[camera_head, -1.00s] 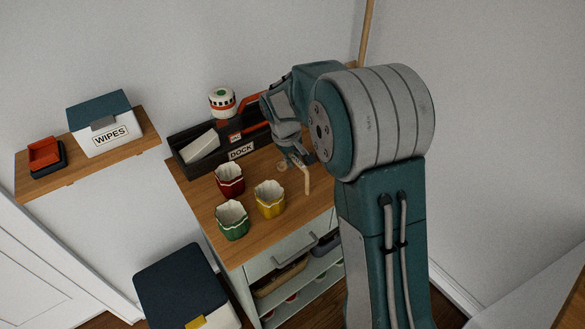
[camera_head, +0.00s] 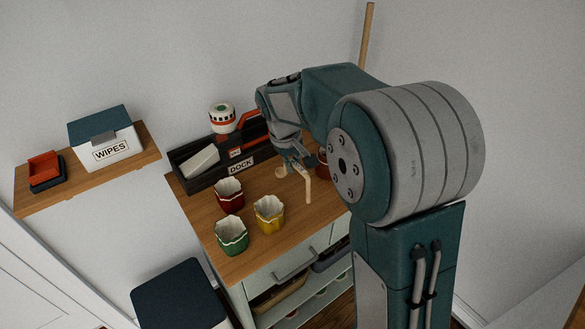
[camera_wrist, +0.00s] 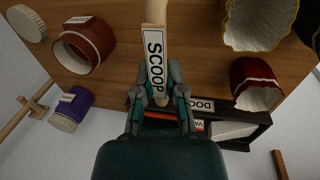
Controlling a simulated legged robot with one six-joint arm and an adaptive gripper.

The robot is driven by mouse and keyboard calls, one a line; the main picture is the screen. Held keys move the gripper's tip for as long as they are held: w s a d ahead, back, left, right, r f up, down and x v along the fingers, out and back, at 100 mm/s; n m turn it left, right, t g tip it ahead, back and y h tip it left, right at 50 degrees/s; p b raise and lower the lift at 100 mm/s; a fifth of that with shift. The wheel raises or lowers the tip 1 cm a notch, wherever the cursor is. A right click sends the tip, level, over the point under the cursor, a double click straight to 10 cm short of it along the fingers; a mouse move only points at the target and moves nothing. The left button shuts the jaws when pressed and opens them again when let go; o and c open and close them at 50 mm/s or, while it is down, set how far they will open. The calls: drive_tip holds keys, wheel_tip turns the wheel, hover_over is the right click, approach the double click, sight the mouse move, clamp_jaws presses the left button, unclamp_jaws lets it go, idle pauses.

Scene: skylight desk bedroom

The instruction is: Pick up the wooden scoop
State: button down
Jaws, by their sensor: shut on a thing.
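The wooden scoop (camera_head: 307,187) is pale, with a long handle and a white SCOOP label. In the wrist view the scoop (camera_wrist: 155,45) runs up between the fingers of my gripper (camera_wrist: 158,82), which is shut on it at the label. In the head view my gripper (camera_head: 294,161) is over the cabinet top, with the scoop's pale end pointing down toward the front. Whether the scoop clears the wood is hard to tell. The wrist partly hides the rest of it.
Red (camera_head: 229,194), yellow (camera_head: 269,214) and green (camera_head: 232,236) cups stand left of the scoop on the wooden cabinet top (camera_head: 220,265). A dark DOCK tray (camera_head: 200,172) stands behind.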

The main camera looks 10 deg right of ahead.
drive_tip(key=s+a+r, duration=0.2)
drive_tip(key=s+r, duration=0.4)
drive_tip(key=s, duration=0.5)
drive_tip(key=shift+a+r, duration=0.25)
drive_tip(key=shift+w, duration=0.1)
